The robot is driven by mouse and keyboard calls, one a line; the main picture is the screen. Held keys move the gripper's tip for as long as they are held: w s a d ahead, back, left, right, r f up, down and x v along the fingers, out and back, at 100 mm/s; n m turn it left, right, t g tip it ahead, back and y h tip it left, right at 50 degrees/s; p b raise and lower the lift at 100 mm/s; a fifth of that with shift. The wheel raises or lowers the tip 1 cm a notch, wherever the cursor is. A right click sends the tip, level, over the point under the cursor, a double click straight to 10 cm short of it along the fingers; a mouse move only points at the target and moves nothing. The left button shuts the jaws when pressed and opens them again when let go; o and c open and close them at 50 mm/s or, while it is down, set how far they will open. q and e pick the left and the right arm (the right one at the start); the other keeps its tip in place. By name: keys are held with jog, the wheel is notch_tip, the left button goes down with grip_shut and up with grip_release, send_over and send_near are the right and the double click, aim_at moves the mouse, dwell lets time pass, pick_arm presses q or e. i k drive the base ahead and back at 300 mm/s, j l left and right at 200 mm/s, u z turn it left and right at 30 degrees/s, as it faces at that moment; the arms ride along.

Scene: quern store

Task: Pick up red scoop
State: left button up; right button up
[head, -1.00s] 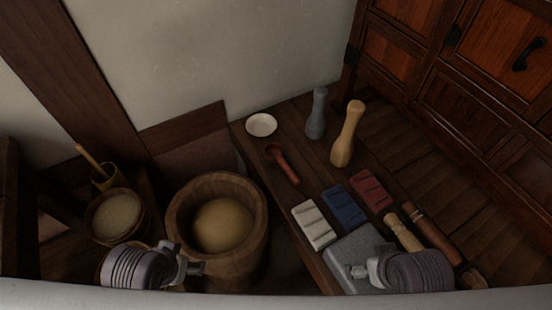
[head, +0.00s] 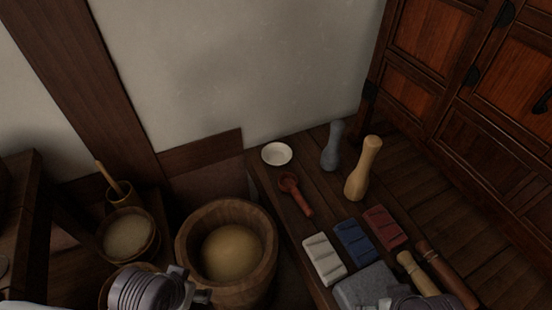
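The red scoop (head: 296,193) lies on the dark wooden bench (head: 262,180), with its round bowl toward the white dish and its handle pointing toward the lower right. My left gripper (head: 204,297) is at the bottom of the head view, in front of the wooden tub and well away from the scoop. My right gripper is at the bottom edge (head: 384,304), over the grey stone block and mostly cut off. Neither gripper touches the scoop. Their finger openings do not show clearly.
A white dish (head: 277,153), a blue-grey pestle (head: 332,147) and a tan pestle (head: 363,169) stand near the scoop. White (head: 324,259), blue (head: 354,241) and red (head: 384,227) blocks lie nearer. A wooden tub (head: 183,247) is at left, a cabinet (head: 480,80) at right.

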aim_at(288, 182)
jog(key=k, duration=1.2)
